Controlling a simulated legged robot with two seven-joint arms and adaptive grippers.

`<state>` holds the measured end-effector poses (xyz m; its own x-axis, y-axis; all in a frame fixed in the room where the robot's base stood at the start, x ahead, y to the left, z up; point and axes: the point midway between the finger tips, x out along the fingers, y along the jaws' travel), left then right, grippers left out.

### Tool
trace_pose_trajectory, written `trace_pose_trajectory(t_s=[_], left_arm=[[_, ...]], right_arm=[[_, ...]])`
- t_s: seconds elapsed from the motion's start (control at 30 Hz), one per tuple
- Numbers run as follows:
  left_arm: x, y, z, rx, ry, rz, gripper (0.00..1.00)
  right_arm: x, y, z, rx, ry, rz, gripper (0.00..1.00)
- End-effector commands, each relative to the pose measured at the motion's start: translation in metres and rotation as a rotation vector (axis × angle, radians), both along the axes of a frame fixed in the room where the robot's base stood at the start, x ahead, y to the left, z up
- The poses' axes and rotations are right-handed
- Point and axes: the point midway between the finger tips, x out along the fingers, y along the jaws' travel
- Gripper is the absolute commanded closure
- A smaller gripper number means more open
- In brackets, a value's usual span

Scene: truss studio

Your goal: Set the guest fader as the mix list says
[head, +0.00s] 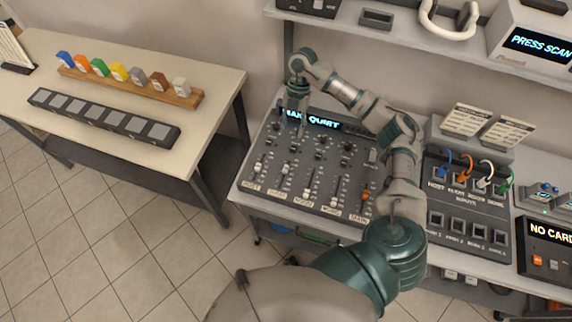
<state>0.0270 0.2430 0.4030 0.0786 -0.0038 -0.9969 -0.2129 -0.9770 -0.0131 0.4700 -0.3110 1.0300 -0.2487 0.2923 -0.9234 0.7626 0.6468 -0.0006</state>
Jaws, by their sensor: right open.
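The mixing console (312,160) stands on the bench in the middle of the head view. Its row of faders has a label under each. The guest fader (284,180) is second from the left, beside the host fader (258,168); its knob sits in the lower part of its slot. My right gripper (294,132) hangs fingers down over the console's upper left, above the guest fader's knob and apart from it. It is open and empty. My left gripper is out of view.
Two printed cards (467,120) stand behind the patch panel (465,200) with coloured cables; their text is too small to read. A shelf with headphones (448,18) runs above. A side table (205,125) with coloured blocks stands left, past a floor gap.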

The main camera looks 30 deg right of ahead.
Motion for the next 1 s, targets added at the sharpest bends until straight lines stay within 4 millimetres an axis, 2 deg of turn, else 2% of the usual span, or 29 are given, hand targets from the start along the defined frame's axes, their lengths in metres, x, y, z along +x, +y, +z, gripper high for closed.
trace_pose_trajectory(t_s=[0.4, 0.6, 0.8, 1.0], left_arm=[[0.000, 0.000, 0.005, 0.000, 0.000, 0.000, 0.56], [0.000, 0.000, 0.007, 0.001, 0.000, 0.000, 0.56], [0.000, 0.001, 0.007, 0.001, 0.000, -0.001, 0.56], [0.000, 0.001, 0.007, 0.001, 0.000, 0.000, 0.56]], right_arm=[[-0.026, 0.030, -0.091, -0.001, 0.004, 0.004, 0.56], [-0.035, 0.040, -0.125, 0.000, 0.003, 0.003, 0.56], [-0.038, 0.044, -0.141, 0.000, 0.000, 0.002, 0.56], [-0.039, 0.045, -0.143, 0.000, 0.000, 0.003, 0.56]])
